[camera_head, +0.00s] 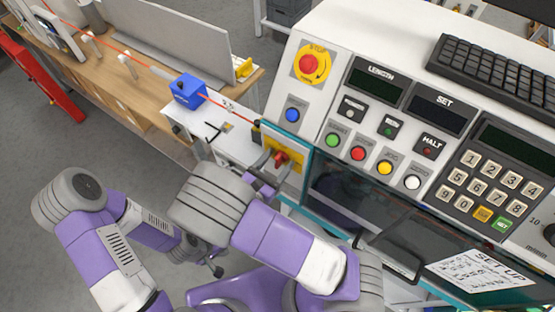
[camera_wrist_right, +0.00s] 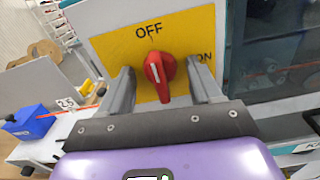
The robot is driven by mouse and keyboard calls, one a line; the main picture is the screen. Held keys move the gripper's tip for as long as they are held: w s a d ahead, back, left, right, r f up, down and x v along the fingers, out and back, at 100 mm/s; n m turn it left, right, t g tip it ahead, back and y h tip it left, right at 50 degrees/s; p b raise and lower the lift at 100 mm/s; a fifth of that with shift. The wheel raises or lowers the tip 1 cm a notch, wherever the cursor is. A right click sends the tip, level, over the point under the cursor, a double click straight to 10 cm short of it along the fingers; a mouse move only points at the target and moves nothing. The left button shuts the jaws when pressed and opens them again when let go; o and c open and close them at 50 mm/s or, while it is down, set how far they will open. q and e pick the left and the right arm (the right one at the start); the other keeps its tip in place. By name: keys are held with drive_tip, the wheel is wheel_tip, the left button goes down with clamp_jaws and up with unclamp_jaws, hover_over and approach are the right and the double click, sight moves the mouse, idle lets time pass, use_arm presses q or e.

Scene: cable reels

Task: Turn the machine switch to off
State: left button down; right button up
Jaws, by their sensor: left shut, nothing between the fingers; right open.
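The machine switch is a red knob (camera_wrist_right: 160,72) on a yellow plate (camera_wrist_right: 120,60) marked OFF at the top and ON at the right. Its grip runs roughly up and down in the right wrist view, with a pale mark on its face; I cannot tell its exact setting. The knob also shows in the head view (camera_head: 281,158). My right gripper (camera_wrist_right: 163,82) is open, with one finger on each side of the knob. A gap shows between each finger and the knob. My left gripper (camera_head: 216,270) is shut and empty, low and left of the machine.
The control panel has a red stop button (camera_head: 308,64), coloured buttons, a keypad (camera_head: 490,182) and a keyboard (camera_head: 497,72). A blue block (camera_head: 187,92) with a red cable sits left of the switch. A dark window (camera_head: 345,190) lies right of the switch. Open floor lies at left.

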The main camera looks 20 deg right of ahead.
drive_tip(key=v, duration=0.8)
idle(0.6)
idle(0.4)
